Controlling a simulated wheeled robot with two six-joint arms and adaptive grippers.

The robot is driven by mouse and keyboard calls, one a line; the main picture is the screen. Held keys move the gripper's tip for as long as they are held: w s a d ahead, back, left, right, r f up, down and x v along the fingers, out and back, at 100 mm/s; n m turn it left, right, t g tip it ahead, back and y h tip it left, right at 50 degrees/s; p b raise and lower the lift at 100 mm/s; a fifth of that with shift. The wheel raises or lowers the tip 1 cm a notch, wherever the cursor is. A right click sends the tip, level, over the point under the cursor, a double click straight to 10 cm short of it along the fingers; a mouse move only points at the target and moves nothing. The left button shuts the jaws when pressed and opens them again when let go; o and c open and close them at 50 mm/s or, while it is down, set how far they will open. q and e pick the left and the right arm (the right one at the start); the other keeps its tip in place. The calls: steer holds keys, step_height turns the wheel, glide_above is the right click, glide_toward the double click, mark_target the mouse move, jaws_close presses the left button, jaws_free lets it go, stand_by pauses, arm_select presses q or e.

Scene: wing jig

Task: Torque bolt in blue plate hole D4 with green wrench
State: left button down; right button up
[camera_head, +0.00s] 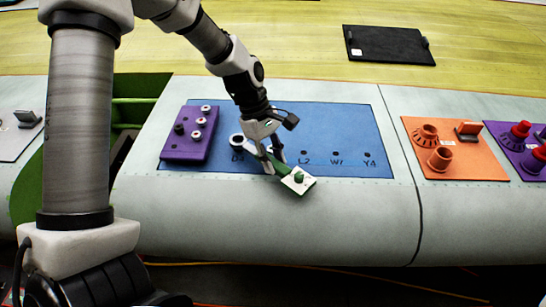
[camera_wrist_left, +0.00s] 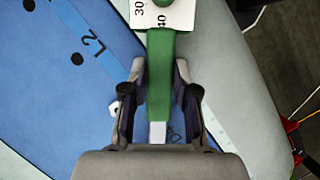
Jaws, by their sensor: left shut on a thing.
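The green wrench (camera_head: 284,170) is in my left gripper (camera_head: 266,153), which is shut on its handle. The handle also shows between the fingers of my left gripper (camera_wrist_left: 158,105) in the left wrist view, with a white scale card (camera_wrist_left: 165,14) at its far end. In the head view the wrench's grey ring head (camera_head: 236,140) is over the left part of the blue plate (camera_head: 345,125), just above a partly hidden label. I cannot tell whether it is around a bolt. My right gripper is not in view.
A purple block (camera_head: 188,148) with several fittings is on the blue plate's left. An orange plate (camera_head: 470,165) with sockets and a purple plate (camera_head: 512,140) with red-topped parts lie right. A black tray (camera_head: 388,45) lies behind. The blue plate's right half is clear.

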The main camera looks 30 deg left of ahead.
mark_target(267, 183)
arm_select(q)
steer(key=shift+f, duration=0.95)
steer(key=shift+s, duration=0.1)
steer(key=shift+s+a+m+g+p, duration=0.1)
steer(key=shift+s+m+g+p, duration=0.3)
steer(key=shift+s+m, duration=0.3)
steer(key=shift+s+a+f+m+p, duration=0.15)
steer(key=shift+s+a+m+p, duration=0.05)
steer(key=shift+s+m+p, duration=0.25)
steer(key=shift+s+f, duration=0.1)
steer(key=shift+s, duration=0.05)
